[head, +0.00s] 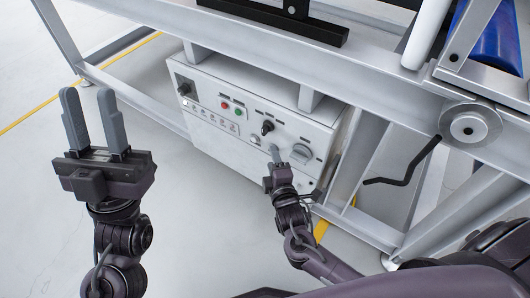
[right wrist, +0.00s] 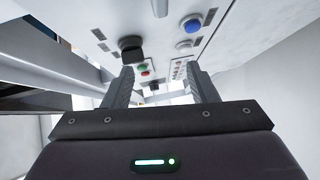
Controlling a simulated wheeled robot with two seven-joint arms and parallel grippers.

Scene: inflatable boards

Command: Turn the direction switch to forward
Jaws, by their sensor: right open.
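A white control box (head: 200,75) carries several knobs and buttons on its front panel. The labels are too small to read, so I cannot tell which is the direction switch. My right gripper (head: 274,153) is in front of the panel, below the middle black knob. In the right wrist view the gripper (right wrist: 165,78) is open and empty, and this knob (right wrist: 131,46) is beyond its left finger. My left gripper (head: 92,110) is open and empty, away from the box.
Red (head: 225,105) and green (head: 238,112) buttons sit between the black knobs. A blue button (right wrist: 191,22) shows in the right wrist view. Metal frame beams (head: 360,75) run above the box, with a black bent crank handle (head: 405,165) at right. The floor at left is clear.

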